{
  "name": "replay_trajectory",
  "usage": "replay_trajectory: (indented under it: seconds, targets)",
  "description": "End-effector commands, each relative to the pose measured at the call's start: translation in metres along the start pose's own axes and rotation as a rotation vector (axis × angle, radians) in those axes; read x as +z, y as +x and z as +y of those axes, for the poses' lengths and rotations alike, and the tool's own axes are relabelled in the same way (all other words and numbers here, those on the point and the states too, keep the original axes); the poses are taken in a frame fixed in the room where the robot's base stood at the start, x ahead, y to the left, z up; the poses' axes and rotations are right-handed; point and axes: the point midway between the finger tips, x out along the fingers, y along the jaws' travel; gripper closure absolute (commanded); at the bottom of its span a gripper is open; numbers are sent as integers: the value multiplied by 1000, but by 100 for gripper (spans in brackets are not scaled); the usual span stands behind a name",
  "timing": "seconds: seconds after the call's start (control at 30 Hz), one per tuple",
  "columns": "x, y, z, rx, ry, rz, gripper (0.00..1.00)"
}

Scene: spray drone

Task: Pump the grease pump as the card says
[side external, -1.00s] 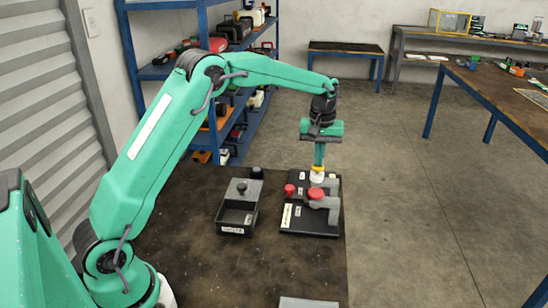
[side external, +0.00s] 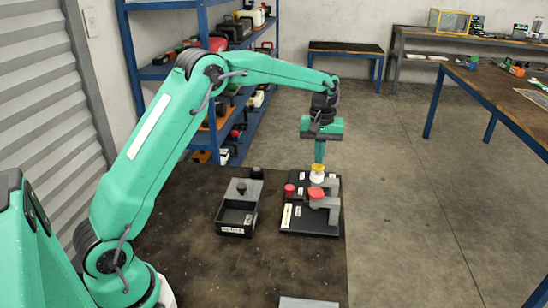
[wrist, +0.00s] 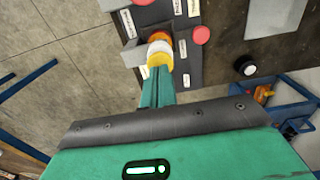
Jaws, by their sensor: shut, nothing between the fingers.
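The grease pump is most likely the yellow-and-white capped part (side external: 317,176) at the far side of a black board (side external: 308,228). In the wrist view its yellow cap (wrist: 158,57) has white and orange bands behind it. My gripper (side external: 319,161) is shut and empty, pointing down just over the cap. In the wrist view the fingertips (wrist: 163,74) overlap the cap's edge, so I cannot tell whether they touch it. Small white labels (side external: 286,216) lie on the board, too small to read. A pale flat piece (side external: 308,302) at the table's near edge may be the card.
Two red knobs, one left (side external: 289,189) and one on a grey bracket (side external: 316,193), stand close to the pump. A black tray (side external: 235,230) with a grey, knobbed part (side external: 243,188) sits to the left. A black cylinder (side external: 257,173) stands behind it.

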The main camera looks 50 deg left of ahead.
Motion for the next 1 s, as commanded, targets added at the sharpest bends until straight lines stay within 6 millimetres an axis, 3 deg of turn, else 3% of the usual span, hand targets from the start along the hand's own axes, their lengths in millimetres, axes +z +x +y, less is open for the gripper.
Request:
replay_trajectory:
  seconds: [0.53, 0.73, 1.0]
  targets:
    - [0, -94, 0, 5, 0, 5, 100]
    - [0, -112, 0, 4, 0, 4, 100]
    - [0, -118, 0, 3, 0, 4, 100]
